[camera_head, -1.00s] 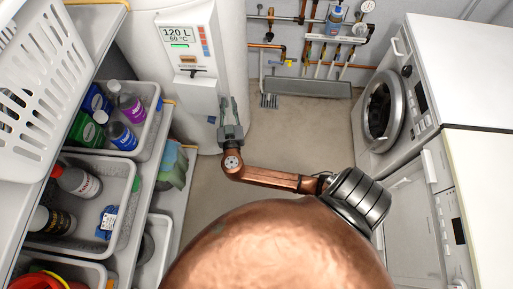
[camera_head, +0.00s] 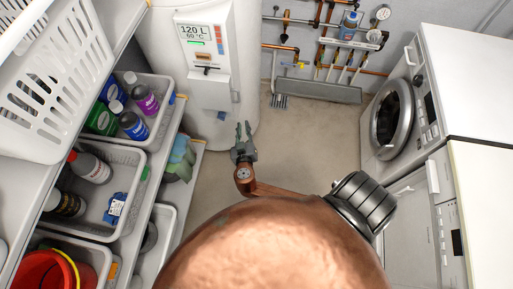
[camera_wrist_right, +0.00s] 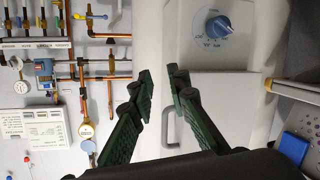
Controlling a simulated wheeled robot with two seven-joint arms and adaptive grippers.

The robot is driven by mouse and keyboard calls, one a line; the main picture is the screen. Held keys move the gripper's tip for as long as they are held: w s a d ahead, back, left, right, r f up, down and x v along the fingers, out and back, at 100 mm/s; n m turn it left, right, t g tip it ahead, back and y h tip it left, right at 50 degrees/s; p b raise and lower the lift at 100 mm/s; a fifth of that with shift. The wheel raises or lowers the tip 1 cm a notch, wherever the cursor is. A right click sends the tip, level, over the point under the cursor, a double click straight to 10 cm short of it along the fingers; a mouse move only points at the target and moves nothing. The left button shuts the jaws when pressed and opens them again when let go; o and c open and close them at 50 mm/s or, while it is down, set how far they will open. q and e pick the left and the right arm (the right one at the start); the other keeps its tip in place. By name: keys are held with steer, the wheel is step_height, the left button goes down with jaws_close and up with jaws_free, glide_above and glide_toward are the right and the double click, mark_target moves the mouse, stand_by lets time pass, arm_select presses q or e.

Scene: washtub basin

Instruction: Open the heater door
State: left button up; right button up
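The white heater (camera_head: 165,55) is a tall cylinder at the upper left of the head view, with a "120 L 60 °C" display (camera_head: 195,32) on its front panel. A flat white door panel (camera_head: 209,95) sits below the display and looks shut. In the right wrist view the heater front shows a blue dial (camera_wrist_right: 220,27) and a grey D-shaped handle (camera_wrist_right: 170,128). My right gripper (camera_head: 243,128) is in front of the heater, to the right of the panel. In the wrist view its fingers (camera_wrist_right: 162,75) are apart and empty, with the handle beyond them. My left gripper is out of view.
Shelves with grey bins (camera_head: 105,215) of bottles stand on the left. Pipes and gauges (camera_head: 345,40) are on the back wall. A washing machine (camera_head: 390,115) and a second white appliance (camera_head: 430,220) stand on the right. The floor (camera_head: 305,145) between is clear.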

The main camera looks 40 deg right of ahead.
steer(key=s+d+f+n+g+y+p, duration=0.1)
steer(key=s+f, duration=0.1)
steer(key=f, duration=0.5)
steer(key=s+d+f+n+g+y+p, duration=0.1)
steer(key=s+f+n+g, duration=0.1)
steer(key=f, duration=0.6)
steer(key=shift+s+d+f, duration=0.15)
steer(key=shift+s+d, duration=0.1)
steer(key=shift+s, duration=0.45)
